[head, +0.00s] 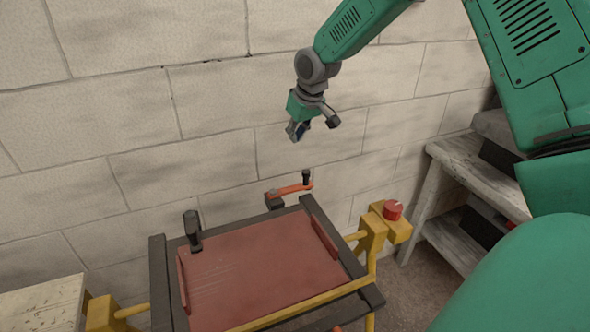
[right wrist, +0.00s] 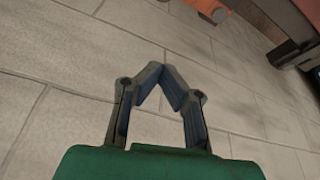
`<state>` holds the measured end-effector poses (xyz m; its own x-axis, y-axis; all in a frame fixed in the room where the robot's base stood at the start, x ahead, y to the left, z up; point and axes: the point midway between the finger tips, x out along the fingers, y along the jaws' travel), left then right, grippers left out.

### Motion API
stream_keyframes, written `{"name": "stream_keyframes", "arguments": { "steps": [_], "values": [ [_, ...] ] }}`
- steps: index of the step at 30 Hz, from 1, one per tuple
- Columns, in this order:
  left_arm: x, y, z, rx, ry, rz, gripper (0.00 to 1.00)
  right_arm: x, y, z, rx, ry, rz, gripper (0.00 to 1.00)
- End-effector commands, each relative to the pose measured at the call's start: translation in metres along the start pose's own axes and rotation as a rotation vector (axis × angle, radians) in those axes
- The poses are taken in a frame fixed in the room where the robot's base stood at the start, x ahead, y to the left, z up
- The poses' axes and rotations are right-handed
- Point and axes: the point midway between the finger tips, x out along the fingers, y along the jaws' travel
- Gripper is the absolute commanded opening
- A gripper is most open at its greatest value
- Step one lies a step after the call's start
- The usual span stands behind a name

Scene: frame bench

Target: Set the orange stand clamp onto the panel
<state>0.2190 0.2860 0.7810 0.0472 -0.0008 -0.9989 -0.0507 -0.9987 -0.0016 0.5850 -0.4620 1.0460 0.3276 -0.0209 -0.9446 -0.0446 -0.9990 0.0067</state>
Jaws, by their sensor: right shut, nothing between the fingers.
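The orange stand clamp (head: 290,190) is at the far edge of the dark frame around the reddish-brown panel (head: 262,268). It has an orange arm, a black knob at its right end and a dark block at its left end. I cannot tell whether its arm touches the panel. My right gripper (head: 297,131) is above and beyond the clamp, in front of the wall, and apart from it. In the right wrist view its fingers (right wrist: 167,76) are shut with nothing between them. An orange part (right wrist: 207,8) shows at that view's top edge. My left gripper is not in view.
A dark upright clamp-like post (head: 192,230) stands at the panel's far left corner. A yellow stand with a red knob (head: 393,210) is to the right. The block wall (head: 120,120) is close behind. A grey shelf unit (head: 460,165) stands at the right.

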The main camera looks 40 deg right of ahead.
Motion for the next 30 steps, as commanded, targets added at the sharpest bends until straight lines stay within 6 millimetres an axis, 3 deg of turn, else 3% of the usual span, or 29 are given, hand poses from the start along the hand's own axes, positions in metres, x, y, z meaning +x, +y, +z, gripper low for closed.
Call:
{"name": "stream_keyframes", "arguments": {
  "steps": [10,25,30],
  "values": [
    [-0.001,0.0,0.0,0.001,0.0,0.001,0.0,0.012,0.001,-0.001,0.001,-0.003,0.0,0.0],
    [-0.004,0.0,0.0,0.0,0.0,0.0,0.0,0.104,0.0,0.001,0.0,-0.002,0.001,0.0],
    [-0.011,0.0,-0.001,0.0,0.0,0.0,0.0,0.09,0.0,0.023,0.0,-0.001,-0.001,0.0]
  ]
}}
